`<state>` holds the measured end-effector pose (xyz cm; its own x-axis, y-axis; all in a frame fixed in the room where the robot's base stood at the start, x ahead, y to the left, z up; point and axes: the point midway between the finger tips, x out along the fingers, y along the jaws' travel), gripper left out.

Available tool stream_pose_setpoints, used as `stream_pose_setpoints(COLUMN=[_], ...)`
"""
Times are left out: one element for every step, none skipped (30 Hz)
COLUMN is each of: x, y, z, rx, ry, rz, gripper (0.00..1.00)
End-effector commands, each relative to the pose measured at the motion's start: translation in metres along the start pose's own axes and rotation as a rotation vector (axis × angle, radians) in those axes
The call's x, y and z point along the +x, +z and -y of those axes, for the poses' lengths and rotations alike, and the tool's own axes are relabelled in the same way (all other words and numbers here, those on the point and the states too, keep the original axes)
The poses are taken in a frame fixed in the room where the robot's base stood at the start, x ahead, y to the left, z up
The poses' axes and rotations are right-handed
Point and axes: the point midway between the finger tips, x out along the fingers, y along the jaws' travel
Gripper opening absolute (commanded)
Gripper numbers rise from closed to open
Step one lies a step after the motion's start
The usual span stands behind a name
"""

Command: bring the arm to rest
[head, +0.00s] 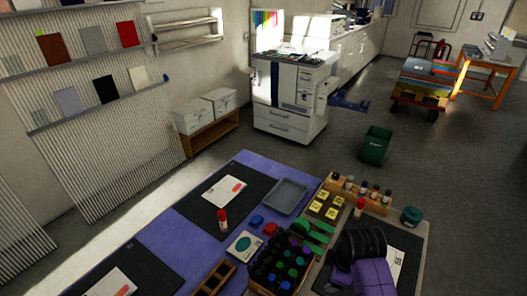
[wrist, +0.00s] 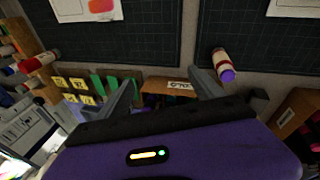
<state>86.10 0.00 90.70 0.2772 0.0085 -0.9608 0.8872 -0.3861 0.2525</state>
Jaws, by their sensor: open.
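My gripper (wrist: 161,78) is open in the wrist view. Its two grey fingers are spread wide, with nothing held between them. The purple body behind them fills the bottom of that view. In the head view my purple and black arm shows at the lower right, over the near table, and its fingers cannot be made out there. A small glue bottle (wrist: 223,66) with a red band and a purple end shows just beyond the right finger, seemingly apart from it.
The purple-topped table (head: 155,250) carries cutting mats, a grey tray (head: 286,195) and a red-capped bottle (head: 222,221). Near my arm are a crate of dark bottles (head: 279,264), yellow cards (head: 323,204) and a wooden rack (head: 375,205). A green bin (head: 376,146) stands on open floor beyond.

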Motion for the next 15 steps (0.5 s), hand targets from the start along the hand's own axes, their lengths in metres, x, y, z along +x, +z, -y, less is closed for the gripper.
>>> stream_pose_setpoints(x=[-0.003, -0.004, -0.007, -0.008, -0.009, -0.011, -0.012, -0.013, -0.015, -0.017, -0.019, -0.023, -0.026, -0.030, -0.035], y=[-0.004, -0.007, -0.010, -0.012, -0.014, -0.017, -0.019, -0.021, -0.023, -0.024, -0.024, -0.024, -0.023, -0.022, -0.019], z=[-0.009, -0.014, -0.020, -0.024, -0.026, -0.030, -0.031, -0.032, -0.031, -0.029, -0.026, -0.021, -0.016, -0.010, -0.002], rx=[0.035, 0.059, 0.092, 0.118, 0.145, 0.183, 0.214, 0.247, 0.296, 0.335, 0.376, 0.432, 0.471, 0.509, 0.559], ry=[0.046, 0.075, 0.114, 0.142, 0.171, 0.211, 0.241, 0.272, 0.315, 0.348, 0.380, 0.422, 0.450, 0.477, 0.509], rz=[-0.023, -0.039, -0.061, -0.080, -0.100, -0.130, -0.155, -0.182, -0.222, -0.257, -0.292, -0.343, -0.380, -0.417, -0.465], gripper=[0.77, 0.77, 0.77, 0.77, 0.77, 0.77, 0.77, 0.77, 0.77, 0.77, 0.77, 0.77, 0.77, 0.77, 0.77])
